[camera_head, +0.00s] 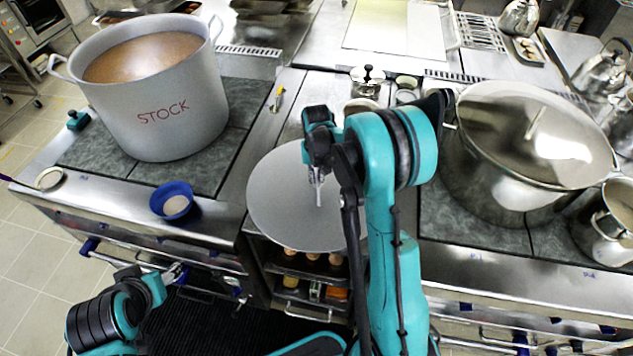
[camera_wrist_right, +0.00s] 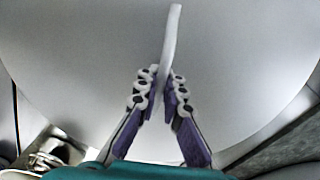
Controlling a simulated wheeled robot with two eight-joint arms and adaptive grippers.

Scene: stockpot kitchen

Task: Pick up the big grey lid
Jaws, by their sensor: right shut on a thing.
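The big grey lid (camera_head: 275,205) is a wide, round, matte disc in the middle of the head view, overlapping the counter's front edge. It fills most of the right wrist view (camera_wrist_right: 80,60). My right gripper (camera_head: 318,188) is over the lid's middle. In the wrist view its fingers (camera_wrist_right: 163,88) are closed on the lid's thin, pale handle (camera_wrist_right: 174,35). I cannot tell whether the lid is clear of the counter. My left gripper (camera_head: 174,274) is low at the left, in front of the counter, away from the lid; its fingers are too small to read.
A big grey stockpot (camera_head: 165,105) marked STOCK stands open at the left, full of brown liquid. A blue bowl (camera_head: 173,201) sits near the front edge. A shiny lidded pot (camera_head: 495,185) stands at the right. Small jars (camera_head: 406,92) stand behind the lid.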

